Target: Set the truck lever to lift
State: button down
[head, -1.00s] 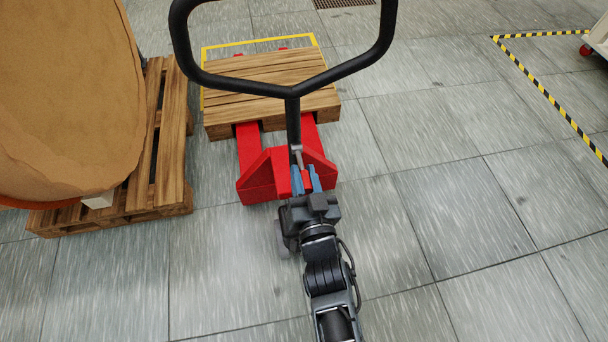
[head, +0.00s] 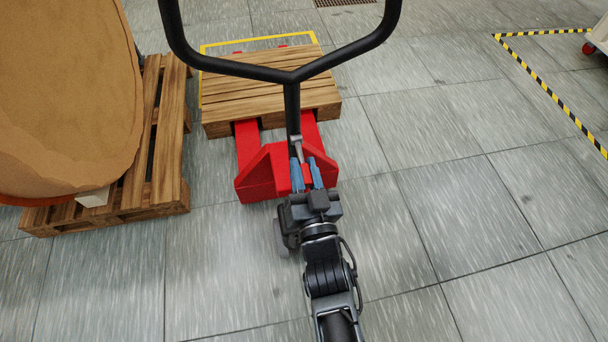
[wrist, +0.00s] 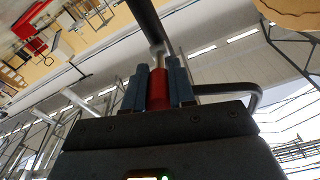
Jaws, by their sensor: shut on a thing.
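The red pallet truck (head: 262,174) stands with its forks in a wooden pallet (head: 285,92). Its black handle (head: 292,112) rises toward me and ends in a wide loop. The lever (head: 296,146) is a small grey metal arm at the handle's lower part, with a red grip (head: 306,173) at its end. My gripper (head: 307,172) is at the lever, its blue fingers either side of the red grip. In the wrist view my gripper (wrist: 159,88) is shut on the red grip (wrist: 158,90), and the grey shaft (wrist: 158,56) runs up to the black handle. The lever's exact setting is hard to read.
A second pallet (head: 150,195) with a large brown-topped load (head: 75,95) stands at the left. A yellow floor outline (head: 240,40) lies behind the truck's pallet. Black-yellow tape (head: 550,90) marks the right floor. The floor right of the truck is clear.

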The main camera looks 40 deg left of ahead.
jog(key=f+t+y+b, duration=0.1)
jog(key=b, duration=0.6)
jog(key=f+t+y+b, duration=0.1)
jog(key=y+b, duration=0.1)
jog(key=b, duration=0.4)
jog(key=a+f+t+y+b, duration=0.1)
jog(key=f+b, duration=0.1)
jog(key=b, duration=0.5)
jog(key=shift+w+f+t+b, duration=0.1)
jog(key=shift+w+t+b, duration=0.25)
jog(key=shift+w+t, duration=0.05)
jog(key=shift+y+b, duration=0.4)
jog(key=shift+b, duration=0.4)
jog(key=shift+w, duration=0.1)
jog(key=c, duration=0.9)
grip_release()
jog(key=shift+a, duration=0.1)
jog(key=shift+c, duration=0.2)
jog(key=v, duration=0.7)
jog(key=shift+s+d+f, duration=0.2)
jog(key=shift+s+d, duration=0.05)
